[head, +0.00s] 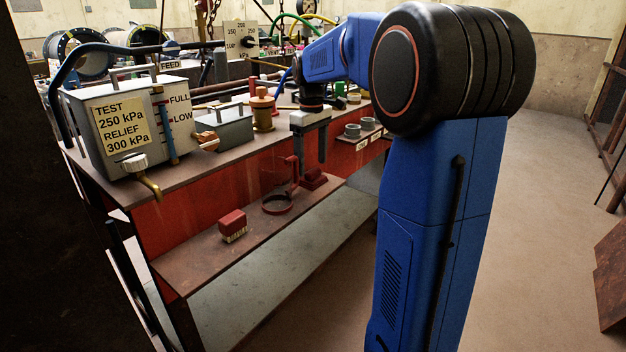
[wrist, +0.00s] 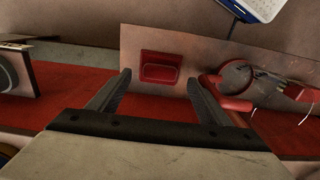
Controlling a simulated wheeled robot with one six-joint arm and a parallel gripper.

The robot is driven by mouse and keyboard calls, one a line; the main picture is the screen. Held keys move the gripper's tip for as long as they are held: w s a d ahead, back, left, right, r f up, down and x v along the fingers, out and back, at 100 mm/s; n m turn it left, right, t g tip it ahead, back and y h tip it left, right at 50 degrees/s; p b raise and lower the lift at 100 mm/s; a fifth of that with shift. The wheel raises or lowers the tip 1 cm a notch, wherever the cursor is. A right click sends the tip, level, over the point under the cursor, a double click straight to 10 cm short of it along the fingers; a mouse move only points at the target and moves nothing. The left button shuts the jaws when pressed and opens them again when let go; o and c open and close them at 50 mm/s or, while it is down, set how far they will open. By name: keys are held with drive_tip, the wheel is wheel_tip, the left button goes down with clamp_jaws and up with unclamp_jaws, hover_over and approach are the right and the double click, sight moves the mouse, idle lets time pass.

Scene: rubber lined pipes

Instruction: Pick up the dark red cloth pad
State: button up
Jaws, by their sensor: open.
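The dark red cloth pad (head: 313,180) lies on the narrow lower shelf, at the shelf's far end, just right of a red ring stand. In the wrist view the pad (wrist: 161,67) lies flat on the shelf, centred beyond and between my fingertips. My gripper (head: 310,160) points down above the pad in the head view. Its two fingers are spread wide with nothing between them; they also show in the wrist view (wrist: 160,78). The gripper appears apart from the pad, and the pad's upper face is uncovered.
The red ring stand (head: 278,203) stands close beside the pad, its ring also visible in the wrist view (wrist: 237,76). A red brush (head: 232,225) lies farther left on the shelf (head: 190,268). The red bench front (head: 200,195) rises behind. Grey cups (head: 352,130) sit right of my gripper.

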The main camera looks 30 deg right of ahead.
sight(313, 170)
drive_tip(key=shift+s+d+f, duration=0.1)
drive_tip(key=shift+f, duration=1)
drive_tip(key=shift+s+f, duration=0.1)
drive_tip(key=shift+f, duration=0.95)
drive_tip(key=c, duration=0.8)
drive_tip(key=shift+r, duration=0.15)
wheel_tip(313, 170, up, 18)
drive_tip(key=shift+f, duration=0.1)
